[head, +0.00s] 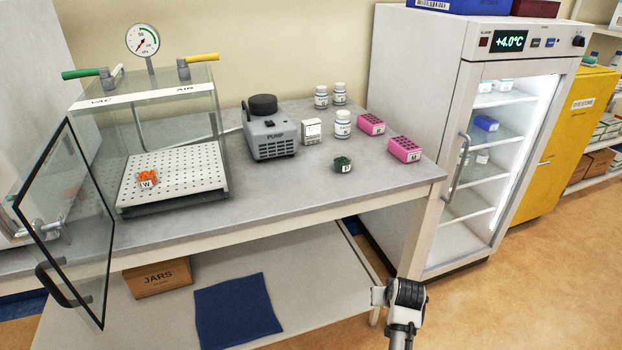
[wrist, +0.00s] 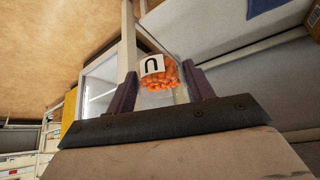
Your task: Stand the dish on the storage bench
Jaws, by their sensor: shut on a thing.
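A small clear dish (wrist: 163,78) of orange tablets with a white label marked with one dark letter is between the two dark fingers of my gripper (wrist: 161,84) in the wrist view. The gripper is shut on it. In the head view my wrist and arm show in front of the bench's right front leg, and the held dish cannot be made out. The grey bench (head: 290,195) carries lab items; no sign shows which bench is the storage bench. Another dish of orange tablets, labelled W (head: 148,179), is inside the glass chamber. A dark green dish (head: 343,164) stands on the bench.
The chamber's glass door (head: 70,220) stands open at the left. A pump (head: 268,135), white bottles (head: 343,124) and pink racks (head: 404,149) stand on the bench. A fridge (head: 420,130) is to its right. The bench's front middle is clear.

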